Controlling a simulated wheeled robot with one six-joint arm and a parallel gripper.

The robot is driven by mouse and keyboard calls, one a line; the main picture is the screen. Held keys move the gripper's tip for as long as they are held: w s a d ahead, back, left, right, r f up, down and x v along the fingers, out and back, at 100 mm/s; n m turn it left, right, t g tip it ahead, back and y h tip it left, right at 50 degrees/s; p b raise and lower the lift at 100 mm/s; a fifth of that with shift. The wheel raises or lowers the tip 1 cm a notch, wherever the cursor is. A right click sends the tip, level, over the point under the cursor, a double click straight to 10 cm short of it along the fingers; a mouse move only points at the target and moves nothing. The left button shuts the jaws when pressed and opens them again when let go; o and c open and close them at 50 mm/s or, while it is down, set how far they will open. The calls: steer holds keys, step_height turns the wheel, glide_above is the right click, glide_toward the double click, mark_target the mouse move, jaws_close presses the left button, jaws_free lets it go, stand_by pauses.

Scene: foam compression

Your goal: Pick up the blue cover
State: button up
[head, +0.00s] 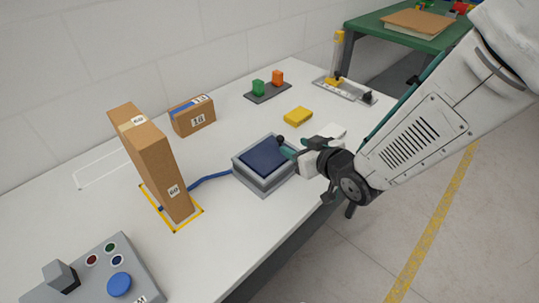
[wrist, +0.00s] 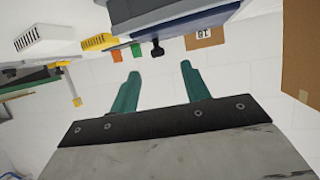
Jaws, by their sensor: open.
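The blue cover (head: 262,157) is a flat dark-blue panel lying on top of a square grey box (head: 264,183) near the table's front edge. A small black knob (head: 280,140) stands at the cover's far right corner. The knob also shows in the wrist view (wrist: 157,48), beyond and between the teal fingertips. My gripper (head: 290,152) is at the right side of the box, its teal fingers close to the cover and knob. In the wrist view my gripper (wrist: 160,70) is open, with nothing between its fingers. I cannot tell whether a finger touches the cover.
A tall cardboard box (head: 150,160) stands in a yellow outline left of the grey box, with a blue cable (head: 208,180) between. A smaller carton (head: 192,117), yellow block (head: 298,116) and green and orange blocks (head: 268,85) are behind. A control panel (head: 95,275) is front left.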

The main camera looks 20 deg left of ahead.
mark_target(283, 140)
steer(key=x, duration=0.7)
steer(key=shift+w+f, duration=0.1)
steer(key=shift+w, duration=0.2)
jaws_close()
